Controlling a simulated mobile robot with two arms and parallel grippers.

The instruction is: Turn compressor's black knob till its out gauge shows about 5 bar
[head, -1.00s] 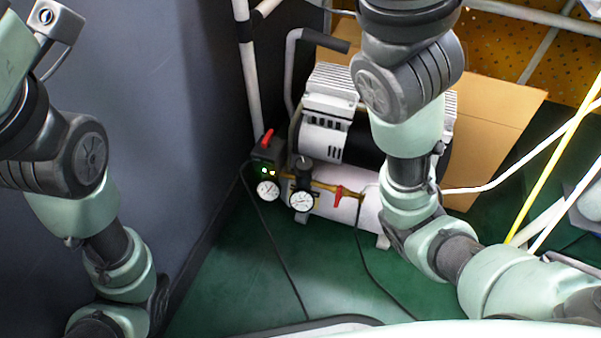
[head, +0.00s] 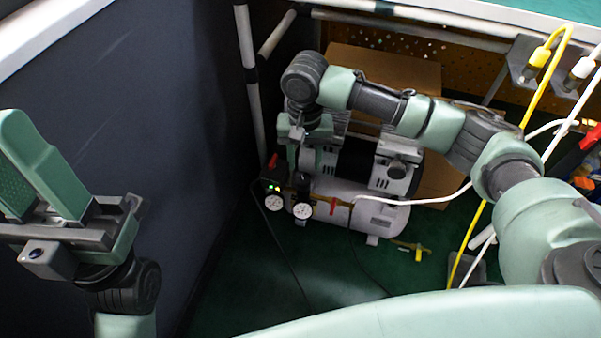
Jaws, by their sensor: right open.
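The compressor (head: 345,203) stands on the green floor, with a silver tank and a black and silver motor. Two round white gauges sit at its front left, a left gauge (head: 274,203) and a right gauge (head: 303,210). Their needles are too small to read. The black knob's place is just above the right gauge; my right gripper (head: 304,158) largely covers it. That gripper is open and points down there; whether it touches the knob I cannot tell. My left gripper (head: 45,165) is raised at the far left, away from the compressor; its jaw gap is unclear.
A dark wall panel (head: 140,130) stands at left. White and yellow hoses hang at right. Floor in front is mostly clear.

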